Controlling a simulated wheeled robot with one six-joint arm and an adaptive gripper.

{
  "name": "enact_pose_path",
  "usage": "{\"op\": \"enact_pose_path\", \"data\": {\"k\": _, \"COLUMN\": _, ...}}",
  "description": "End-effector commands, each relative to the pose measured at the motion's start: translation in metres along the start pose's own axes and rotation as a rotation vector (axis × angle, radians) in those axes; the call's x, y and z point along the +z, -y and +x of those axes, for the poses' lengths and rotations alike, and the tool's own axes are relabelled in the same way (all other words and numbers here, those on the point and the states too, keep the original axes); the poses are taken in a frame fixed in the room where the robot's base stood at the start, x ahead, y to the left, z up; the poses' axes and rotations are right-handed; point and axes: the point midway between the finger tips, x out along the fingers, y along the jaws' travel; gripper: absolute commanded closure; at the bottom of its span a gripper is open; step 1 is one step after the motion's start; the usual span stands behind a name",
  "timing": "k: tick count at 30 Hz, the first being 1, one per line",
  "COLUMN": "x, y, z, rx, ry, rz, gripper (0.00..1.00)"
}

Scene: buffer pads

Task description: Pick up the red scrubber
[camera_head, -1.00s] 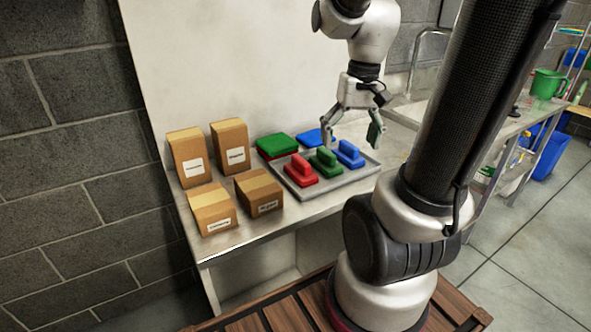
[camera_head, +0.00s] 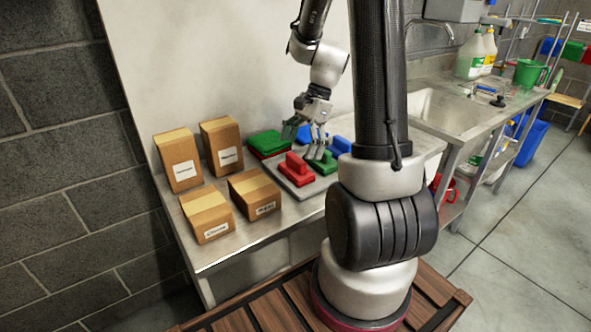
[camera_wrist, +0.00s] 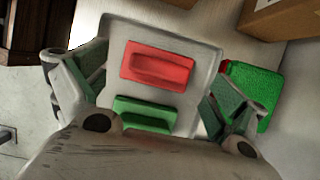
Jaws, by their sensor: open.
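The red scrubber (camera_head: 296,170) with its raised handle sits on a grey tray (camera_head: 283,181) on the metal table. In the wrist view the red scrubber (camera_wrist: 158,64) lies ahead, between the spread fingers. A green scrubber (camera_head: 321,161) stands beside it on the tray and shows nearer in the wrist view (camera_wrist: 145,113). My gripper (camera_head: 304,142) is open and empty, above and behind the red and green scrubbers. It appears apart from both. A blue scrubber (camera_head: 341,145) is partly hidden by my arm.
Several cardboard boxes (camera_head: 206,213) stand left of the tray. A green pad stack (camera_head: 267,141) lies behind the tray. A sink (camera_head: 440,108) is at the right, with bottles (camera_head: 470,55) behind it.

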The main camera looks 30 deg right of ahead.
Motion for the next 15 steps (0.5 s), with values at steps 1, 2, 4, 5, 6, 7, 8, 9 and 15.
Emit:
{"op": "enact_pose_path", "data": {"k": 1, "x": -0.001, "y": 0.0, "z": 0.01, "rx": 0.004, "ry": 0.002, "rz": 0.001, "gripper": 0.04}}
{"op": "enact_pose_path", "data": {"k": 2, "x": -0.001, "y": 0.0, "z": 0.015, "rx": 0.004, "ry": 0.002, "rz": 0.0, "gripper": 0.04}}
{"op": "enact_pose_path", "data": {"k": 4, "x": -0.002, "y": 0.001, "z": 0.025, "rx": 0.004, "ry": 0.001, "rz": -0.001, "gripper": 0.04}}
{"op": "enact_pose_path", "data": {"k": 5, "x": -0.002, "y": 0.001, "z": 0.029, "rx": 0.004, "ry": 0.002, "rz": -0.001, "gripper": 0.04}}
{"op": "enact_pose_path", "data": {"k": 6, "x": -0.001, "y": 0.001, "z": 0.034, "rx": 0.003, "ry": 0.001, "rz": -0.001, "gripper": 0.04}}
{"op": "enact_pose_path", "data": {"k": 7, "x": -0.001, "y": 0.001, "z": 0.036, "rx": 0.002, "ry": 0.001, "rz": -0.001, "gripper": 0.04}}
{"op": "enact_pose_path", "data": {"k": 8, "x": -0.001, "y": 0.001, "z": 0.038, "rx": 0.002, "ry": 0.001, "rz": -0.002, "gripper": 0.04}}
{"op": "enact_pose_path", "data": {"k": 9, "x": -0.002, "y": 0.001, "z": 0.039, "rx": 0.002, "ry": 0.0, "rz": -0.002, "gripper": 0.04}}
{"op": "enact_pose_path", "data": {"k": 15, "x": -0.002, "y": 0.001, "z": 0.04, "rx": 0.001, "ry": 0.0, "rz": -0.003, "gripper": 0.04}}
